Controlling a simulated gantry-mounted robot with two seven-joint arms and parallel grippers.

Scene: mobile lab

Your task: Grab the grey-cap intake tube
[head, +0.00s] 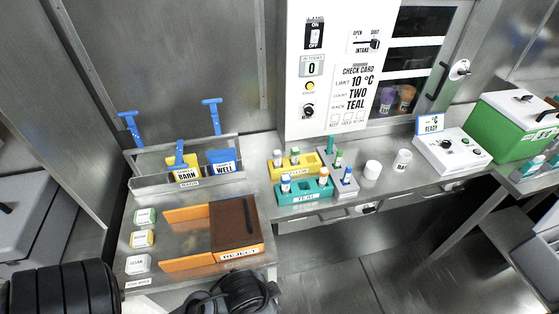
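Small tubes stand in three racks on the right-hand counter. The grey rack (352,188) holds a tall teal-capped tube (330,143), a green-capped tube (338,158) and a tube with a bluish band (347,175). The teal rack (303,196) holds a blue-topped tube (285,182) and an orange-topped tube (323,177). I cannot tell for sure which tube is the grey-cap intake one. Dark parts of my arms show at the bottom edge; no gripper fingertips are visible.
A white jar (372,170) and a labelled cup (402,161) stand right of the racks, before a white device (452,150). A bin (187,183) with blue-handled tools and a brown-and-orange REJECT box (234,226) occupy the left counter. The white panel (325,75) rises behind the racks.

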